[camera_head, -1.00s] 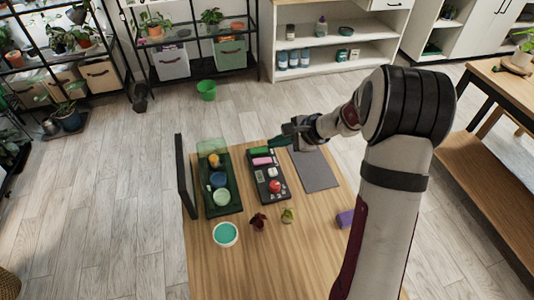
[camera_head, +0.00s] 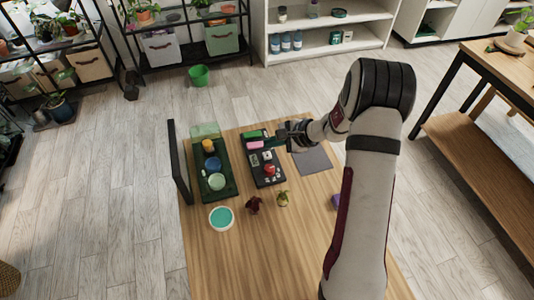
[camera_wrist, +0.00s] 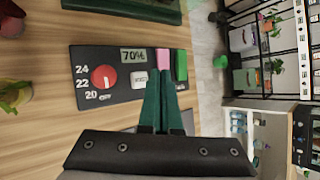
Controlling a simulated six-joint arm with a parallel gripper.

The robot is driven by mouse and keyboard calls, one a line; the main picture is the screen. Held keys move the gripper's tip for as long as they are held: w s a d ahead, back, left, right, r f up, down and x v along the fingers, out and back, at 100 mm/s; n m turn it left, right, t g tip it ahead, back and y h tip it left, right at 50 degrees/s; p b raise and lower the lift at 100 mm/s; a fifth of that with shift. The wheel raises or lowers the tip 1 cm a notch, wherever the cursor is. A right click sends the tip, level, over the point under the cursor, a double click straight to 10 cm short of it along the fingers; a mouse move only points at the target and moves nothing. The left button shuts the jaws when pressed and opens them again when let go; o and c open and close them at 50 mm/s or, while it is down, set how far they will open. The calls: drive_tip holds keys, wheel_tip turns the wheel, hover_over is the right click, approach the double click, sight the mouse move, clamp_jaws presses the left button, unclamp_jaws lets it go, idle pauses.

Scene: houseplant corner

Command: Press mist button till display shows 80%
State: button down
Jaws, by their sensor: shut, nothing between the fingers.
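A dark control panel (camera_wrist: 110,85) lies on the wooden table; it also shows in the head view (camera_head: 262,181). Its display (camera_wrist: 133,55) reads 70%. Beside the display is a small white button (camera_wrist: 139,79) with lettering too small to read. A red knob (camera_wrist: 104,77) sits by the marks 24, 22, 20 and a partly blurred fourth. A pink block (camera_wrist: 163,60) and a green block (camera_wrist: 181,64) are at the panel's other end. My gripper (camera_wrist: 162,76) is shut and empty, its dark green fingertips by the pink block and right of the white button. I cannot tell whether they touch anything.
A dark green tray (camera_head: 229,190) with several round containers stands left of the panel. A grey mat (camera_head: 313,161) lies right of it. A teal-topped bowl (camera_head: 221,218) and two small plants (camera_head: 254,205) are nearer. An upright dark board (camera_head: 179,163) edges the table's left.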

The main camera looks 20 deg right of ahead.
sight(264, 152)
drive_tip(key=shift+f, duration=0.9)
idle(1.4)
drive_tip(key=shift+f, duration=0.4)
drive_tip(key=shift+f, duration=0.5)
idle(0.5)
drive_tip(key=shift+r, duration=0.9)
drive_tip(key=shift+r, duration=2.55)
